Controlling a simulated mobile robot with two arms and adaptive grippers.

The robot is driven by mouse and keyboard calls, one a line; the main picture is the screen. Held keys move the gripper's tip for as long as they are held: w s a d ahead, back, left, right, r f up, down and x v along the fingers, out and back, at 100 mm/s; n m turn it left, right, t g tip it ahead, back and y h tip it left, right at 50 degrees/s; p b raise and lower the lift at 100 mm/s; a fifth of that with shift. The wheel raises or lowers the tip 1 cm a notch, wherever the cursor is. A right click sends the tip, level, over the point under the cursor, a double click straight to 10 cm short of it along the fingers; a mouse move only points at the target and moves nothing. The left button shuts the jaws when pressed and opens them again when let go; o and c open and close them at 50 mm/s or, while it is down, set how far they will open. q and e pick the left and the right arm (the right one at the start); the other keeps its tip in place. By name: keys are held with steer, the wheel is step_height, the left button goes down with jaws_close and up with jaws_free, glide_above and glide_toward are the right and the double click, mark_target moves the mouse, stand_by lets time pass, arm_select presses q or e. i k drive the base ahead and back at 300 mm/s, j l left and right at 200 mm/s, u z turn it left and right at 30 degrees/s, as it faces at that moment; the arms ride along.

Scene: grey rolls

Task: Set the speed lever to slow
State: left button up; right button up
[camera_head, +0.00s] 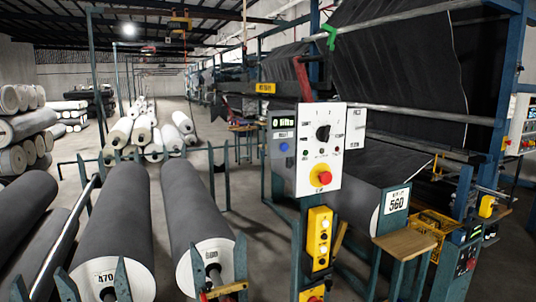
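A white control panel (343,167) stands on a blue post right of the middle. It bears a black rotary knob (323,132) and a red stop button (324,177) on a yellow base. A small lit display (283,121) sits at its left side; its text is too small to read surely. A red lever-like bar (302,78) rises just above the panel's top left. I cannot tell from markings which of these is the speed lever, or its setting. Neither of my grippers is in view.
Large dark fabric rolls (113,232) lie on racks at the left front, and another (197,215) beside them. A yellow button box (319,239) hangs below the panel. A small wooden-topped stand (405,244) is at the right. An open aisle runs behind the rolls.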

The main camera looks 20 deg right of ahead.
mark_target(370, 125)
steer(key=z, duration=1.3)
